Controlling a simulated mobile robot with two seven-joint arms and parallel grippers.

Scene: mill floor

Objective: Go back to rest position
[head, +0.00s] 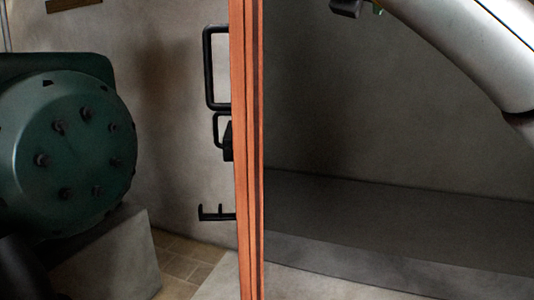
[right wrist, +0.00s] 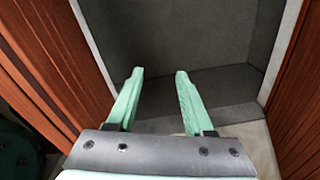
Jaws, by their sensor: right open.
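My right gripper (right wrist: 160,75) shows in the right wrist view with its two mint-green fingers apart and nothing between them. It points toward a grey recess between two reddish-brown wooden panels, and the fingers touch nothing that I can see. In the head view my right arm comes in at the top right, and its gripper end is mostly cut off by the top edge. My left gripper does not show in either view.
A reddish-brown wooden door (head: 246,150) stands edge-on in the head view, with black handles (head: 208,68) on its left side. A green round bolted machine (head: 75,140) sits on a grey block at left. Grey recess walls (head: 400,120) lie right of the door.

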